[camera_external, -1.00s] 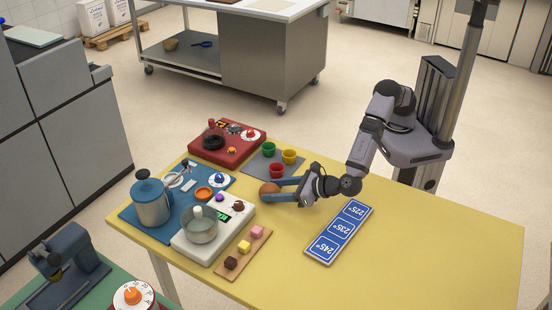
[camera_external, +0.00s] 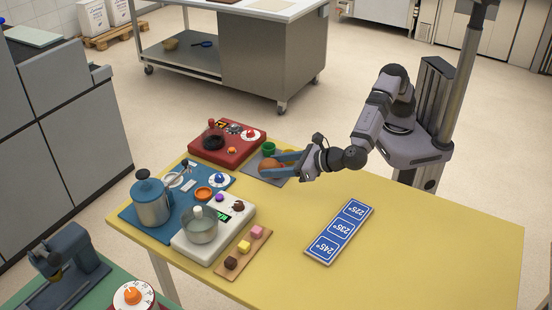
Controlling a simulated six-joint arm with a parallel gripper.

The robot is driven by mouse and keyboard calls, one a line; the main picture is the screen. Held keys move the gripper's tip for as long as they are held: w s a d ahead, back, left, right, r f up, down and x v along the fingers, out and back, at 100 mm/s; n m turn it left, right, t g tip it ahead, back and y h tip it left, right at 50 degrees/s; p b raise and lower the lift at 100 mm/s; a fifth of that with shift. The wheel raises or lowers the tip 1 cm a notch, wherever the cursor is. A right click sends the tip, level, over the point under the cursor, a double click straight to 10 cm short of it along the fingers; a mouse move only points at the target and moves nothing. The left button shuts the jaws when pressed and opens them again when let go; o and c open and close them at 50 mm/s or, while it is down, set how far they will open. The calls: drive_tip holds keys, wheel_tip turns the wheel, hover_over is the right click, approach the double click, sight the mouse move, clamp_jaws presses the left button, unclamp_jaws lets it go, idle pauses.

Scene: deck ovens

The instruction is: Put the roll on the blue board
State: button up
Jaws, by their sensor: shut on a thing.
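The brown roll (camera_external: 270,164) is between the fingers of my gripper (camera_external: 273,164), which is shut on it. In this view the roll appears over the grey mat, and its height above the mat is hard to judge. The blue board (camera_external: 325,247) with white-framed temperature labels lies on the yellow table, to the right of and nearer the camera than my gripper. No roll is on the board. A blue mat (camera_external: 133,213) also lies at the left of the table.
A green cup (camera_external: 269,148) shows behind my gripper on the grey mat (camera_external: 284,181); other cups there are hidden. A red unit (camera_external: 226,141), a white scale (camera_external: 237,229) with a bowl, a blue pot (camera_external: 151,203) and a small wooden board (camera_external: 262,242) stand left. The table's right side is clear.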

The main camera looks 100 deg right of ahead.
drive_tip(key=s+a+r+n+t+y, duration=0.1)
drive_tip(key=s+a+r+n+y, duration=0.2)
drive_tip(key=a, duration=0.5)
drive_tip(key=n+t+y+p, duration=0.2)
drive_tip(key=n+y, duration=0.2)
drive_tip(key=y, duration=0.1)
hover_over(347, 227)
drive_tip(key=shift+f, duration=0.75)
drive_tip(key=shift+f+p, duration=0.4)
drive_tip(key=shift+f, duration=4.6)
drive_tip(key=shift+f, duration=0.15)
drive_tip(key=o, duration=1)
